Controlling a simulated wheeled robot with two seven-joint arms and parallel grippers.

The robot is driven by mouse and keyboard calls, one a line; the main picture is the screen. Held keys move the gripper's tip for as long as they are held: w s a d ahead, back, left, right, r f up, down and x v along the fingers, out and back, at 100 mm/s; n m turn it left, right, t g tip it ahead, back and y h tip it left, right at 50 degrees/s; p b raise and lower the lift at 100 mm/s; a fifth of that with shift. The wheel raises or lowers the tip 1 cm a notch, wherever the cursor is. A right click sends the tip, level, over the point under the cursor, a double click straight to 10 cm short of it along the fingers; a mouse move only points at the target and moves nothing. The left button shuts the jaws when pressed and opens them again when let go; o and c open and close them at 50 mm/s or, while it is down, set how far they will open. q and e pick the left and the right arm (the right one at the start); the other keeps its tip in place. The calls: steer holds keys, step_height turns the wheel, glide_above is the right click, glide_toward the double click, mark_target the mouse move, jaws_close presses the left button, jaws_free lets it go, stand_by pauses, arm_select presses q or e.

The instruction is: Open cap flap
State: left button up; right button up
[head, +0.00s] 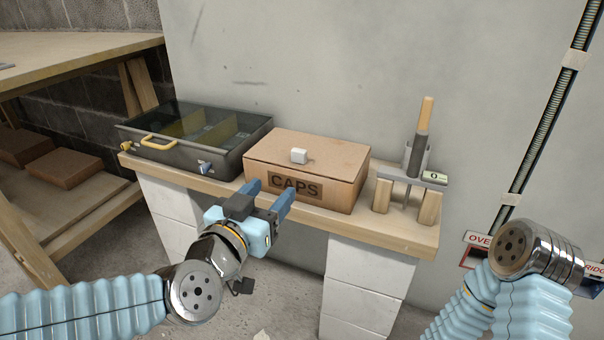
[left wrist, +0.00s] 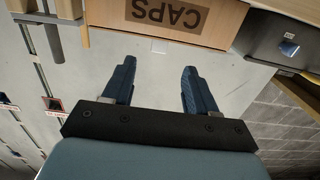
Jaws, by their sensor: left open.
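The brown cardboard box marked CAPS (head: 340,191) stands on the wooden bench, and its top flap lies flat and closed.
A dark case with a clear lid and yellow handle (head: 158,142) stands left of the box. A wooden stand with an upright tool (head: 429,178) is to the right. The bench (head: 390,230) rests on white blocks (head: 365,290). A wall rises close behind.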

mark_target(297, 155)
arm_select(q)
steer(key=w+p, duration=0.2)
steer(key=p, duration=0.1)
steer(key=w+d+r+p, duration=0.1)
steer(key=w+p, duration=0.2)
steer(key=p, duration=0.1)
steer(key=w+d+p, duration=0.1)
steer(key=w+p, duration=0.1)
steer(key=p, duration=0.2)
steer(key=shift+w+d+r, duration=0.1)
steer(key=shift+w+r, duration=0.1)
steer(key=shift+r, duration=0.2)
steer(key=x, duration=0.4)
steer(key=shift+w+d+f+b, duration=0.1)
steer(key=shift+f+b, duration=0.25)
steer(key=shift+w+d, duration=0.2)
steer(key=shift+w, duration=0.35)
jaws_close()
